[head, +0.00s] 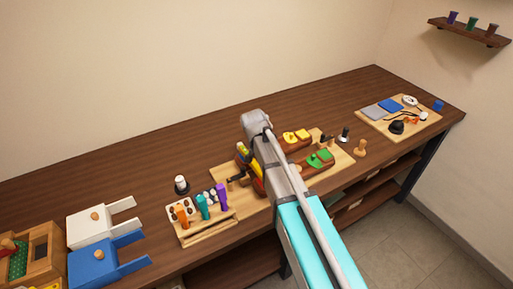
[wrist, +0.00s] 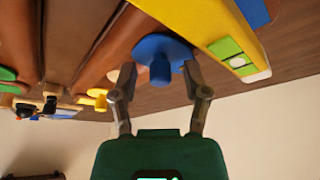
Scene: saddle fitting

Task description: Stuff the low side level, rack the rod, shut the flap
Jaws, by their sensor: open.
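In the wrist view my gripper (wrist: 158,78) is open, its two fingers on either side of a blue knob on a round blue disc (wrist: 150,46). I cannot tell whether they touch it. A yellow bar with a green-and-white window (wrist: 228,47), like a spirit level, lies beside the disc. Long brown rounded panels (wrist: 82,35) run alongside; a small yellow knob (wrist: 97,98) shows near them. In the head view my arm covers part of the work board (head: 226,172), and the fingertips cannot be made out. I cannot identify the rod or the flap for certain.
A wooden rack (head: 195,233) holds orange, teal and purple handled tools at the board's left. Blue (head: 92,264) and white (head: 88,228) boxes stand further left. The back of the table is clear.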

